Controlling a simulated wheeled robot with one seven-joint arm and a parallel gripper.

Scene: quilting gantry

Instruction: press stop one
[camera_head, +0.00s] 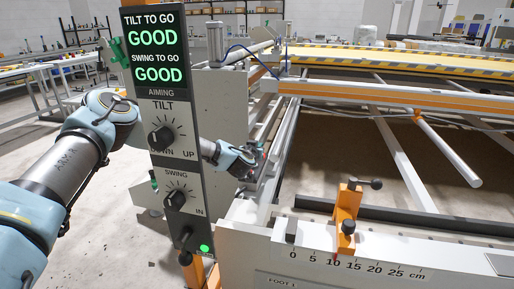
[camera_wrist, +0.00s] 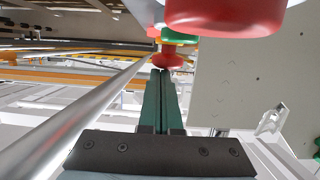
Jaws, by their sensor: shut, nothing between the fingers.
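In the wrist view, my gripper (camera_wrist: 160,74) is shut, with its two dark green fingers together and nothing between them. A small red button (camera_wrist: 168,62) with a green part behind it is right at the fingertips; I cannot tell whether they touch. A larger red round cap (camera_wrist: 225,14) is much nearer the camera at the top, partly cut off by the frame. No label shows which of these is stop one. In the head view, my arm passes behind the control panel (camera_head: 165,93), and my gripper (camera_head: 257,160) is small beside the machine frame, its tips unclear.
The panel reads GOOD for tilt and swing, above a tilt knob (camera_head: 160,137) and a swing knob (camera_head: 174,200). An orange clamp (camera_head: 347,213) stands at the centimetre scale (camera_head: 358,263). A long grey bar (camera_wrist: 85,122) runs close on the gripper's left in the wrist view.

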